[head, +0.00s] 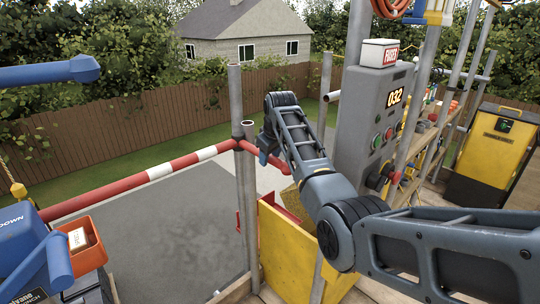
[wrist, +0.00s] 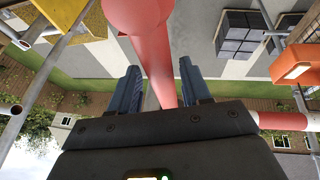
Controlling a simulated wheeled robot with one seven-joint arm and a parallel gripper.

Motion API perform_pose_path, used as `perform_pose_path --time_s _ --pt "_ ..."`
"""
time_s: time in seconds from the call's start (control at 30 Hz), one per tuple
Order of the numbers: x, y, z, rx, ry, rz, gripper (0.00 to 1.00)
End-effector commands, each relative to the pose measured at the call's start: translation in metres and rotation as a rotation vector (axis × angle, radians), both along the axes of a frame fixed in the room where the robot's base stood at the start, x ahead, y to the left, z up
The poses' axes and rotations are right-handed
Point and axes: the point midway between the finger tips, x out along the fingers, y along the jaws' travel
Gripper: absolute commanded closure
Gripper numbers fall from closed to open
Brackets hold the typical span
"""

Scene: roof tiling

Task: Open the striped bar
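The striped bar (head: 165,169) is red and white and runs level across the opening, from the lower left to a grey upright post (head: 238,110). A short red end of the bar (head: 279,163) sticks out past the post. My gripper (head: 265,143) is at this red end, partly hidden by my arm. In the wrist view, my gripper's two blue fingers (wrist: 160,84) stand apart on either side of the red bar piece (wrist: 160,65). A gap shows on the left finger's side; contact on the right is unclear. A round red knob shows beyond the fingertips.
A grey control box (head: 372,125) on a post stands right of my arm. A yellow panel (head: 284,255) is below the gripper. A blue machine with an orange tray (head: 88,255) is at lower left.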

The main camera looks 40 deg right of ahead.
Motion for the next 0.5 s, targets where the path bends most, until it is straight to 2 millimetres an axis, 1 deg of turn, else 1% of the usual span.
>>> perform_pose_path --time_s 0.03,0.4,0.47,0.5 --pt "0.0000 0.0001 0.0001 0.000 0.000 0.000 0.58" --pt "0.0000 0.0002 0.0003 0.000 0.000 0.000 0.93" --pt "0.0000 0.0002 0.0003 0.000 0.000 0.000 0.99" --pt "0.0000 0.0002 0.0003 0.000 0.000 0.000 1.00"
